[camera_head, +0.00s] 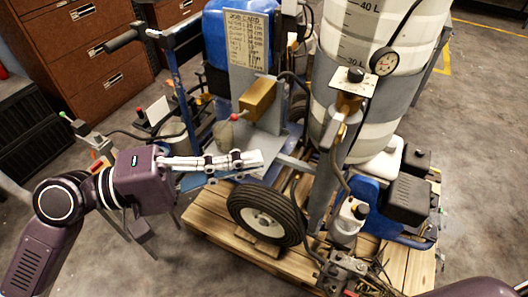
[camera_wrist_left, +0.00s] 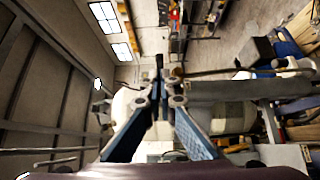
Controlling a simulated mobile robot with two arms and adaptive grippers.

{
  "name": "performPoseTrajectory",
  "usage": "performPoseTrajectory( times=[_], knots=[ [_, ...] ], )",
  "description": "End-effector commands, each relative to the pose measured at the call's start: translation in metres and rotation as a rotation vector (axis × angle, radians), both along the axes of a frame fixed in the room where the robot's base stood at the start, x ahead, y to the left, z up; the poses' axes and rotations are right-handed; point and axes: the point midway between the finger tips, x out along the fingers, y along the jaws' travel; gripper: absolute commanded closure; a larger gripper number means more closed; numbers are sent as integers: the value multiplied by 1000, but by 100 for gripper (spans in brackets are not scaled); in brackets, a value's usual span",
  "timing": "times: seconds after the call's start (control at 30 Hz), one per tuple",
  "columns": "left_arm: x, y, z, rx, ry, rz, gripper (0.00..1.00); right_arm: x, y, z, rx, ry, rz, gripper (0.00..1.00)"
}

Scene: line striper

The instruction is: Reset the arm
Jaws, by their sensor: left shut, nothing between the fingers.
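My left arm comes in from the left of the head view. Its gripper (camera_head: 252,160) points right, in front of the line striper and above its black wheel (camera_head: 265,213) in the picture. The fingers are together with nothing held between them. In the left wrist view the two blue-grey fingers (camera_wrist_left: 169,75) meet near the middle of the picture. I cannot tell whether the fingertips touch the machine. Only a purple piece of my right arm shows at the bottom right corner of the head view; its gripper is not visible.
The line striper stands on a wooden pallet (camera_head: 213,222), with a blue tank (camera_head: 215,35), a handlebar (camera_head: 125,40) and a tall white graduated container (camera_head: 345,60). Brown drawer cabinets (camera_head: 80,50) stand at the upper left. Bare concrete floor (camera_head: 165,262) shows in front of the pallet.

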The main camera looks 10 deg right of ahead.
Motion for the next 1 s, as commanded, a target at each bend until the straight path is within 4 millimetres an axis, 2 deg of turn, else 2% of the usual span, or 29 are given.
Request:
performPoseTrajectory(
  times=[0.13,0.37,0.73,0.87,0.97,1.0],
  knots=[
    [-8,9,-1,1,0,0,100,1,6,-7,7,-2,-2,58],
    [-9,11,1,0,-1,-1,100,2,22,-6,26,-4,-6,58],
    [-7,11,-1,0,0,5,100,4,19,-6,22,-6,-3,58],
    [22,16,-18,10,0,77,100,4,16,-7,18,-6,-1,58],
    [68,26,-52,41,-5,198,100,4,13,-7,16,-7,-1,58],
    [89,33,-71,61,-5,255,100,4,13,-7,15,-7,0,58]
  ],
)
